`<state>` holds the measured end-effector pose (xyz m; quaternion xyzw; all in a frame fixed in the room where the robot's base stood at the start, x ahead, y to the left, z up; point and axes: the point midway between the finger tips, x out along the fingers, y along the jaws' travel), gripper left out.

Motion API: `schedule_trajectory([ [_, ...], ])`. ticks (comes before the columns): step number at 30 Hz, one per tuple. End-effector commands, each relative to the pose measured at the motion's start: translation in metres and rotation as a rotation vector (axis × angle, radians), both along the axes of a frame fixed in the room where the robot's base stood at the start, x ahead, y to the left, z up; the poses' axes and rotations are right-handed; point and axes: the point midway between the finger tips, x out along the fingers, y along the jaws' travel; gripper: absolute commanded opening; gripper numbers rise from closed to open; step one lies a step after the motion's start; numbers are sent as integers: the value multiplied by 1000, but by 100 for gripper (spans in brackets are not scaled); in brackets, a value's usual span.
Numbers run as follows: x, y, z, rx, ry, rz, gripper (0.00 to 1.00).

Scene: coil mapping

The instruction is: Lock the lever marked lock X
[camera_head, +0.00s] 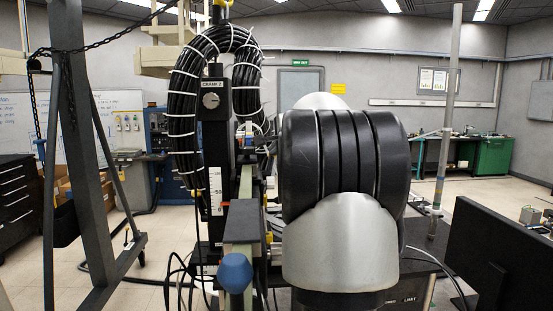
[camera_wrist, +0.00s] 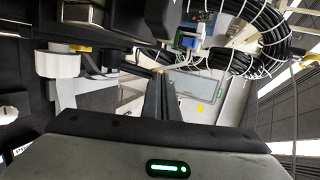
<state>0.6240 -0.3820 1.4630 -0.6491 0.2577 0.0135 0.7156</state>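I cannot pick out a lever marked lock X in either view. A white cylindrical part (camera_wrist: 57,64) is at the left of the camera_wrist view.
A thick black cable coil (camera_head: 185,105) with white ties hangs around the column; it also shows in the camera_wrist view (camera_wrist: 265,35). A dark steel frame (camera_head: 75,150) with a chain stands at left. A black panel (camera_head: 500,250) is at right. Floor shows beyond it.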

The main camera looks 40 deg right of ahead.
Motion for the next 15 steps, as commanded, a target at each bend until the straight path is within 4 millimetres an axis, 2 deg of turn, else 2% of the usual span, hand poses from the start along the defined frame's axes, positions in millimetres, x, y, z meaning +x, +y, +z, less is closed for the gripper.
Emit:
schedule_trajectory([
  [15, 24, -15, -12, 3, 0, -1, 0],
])
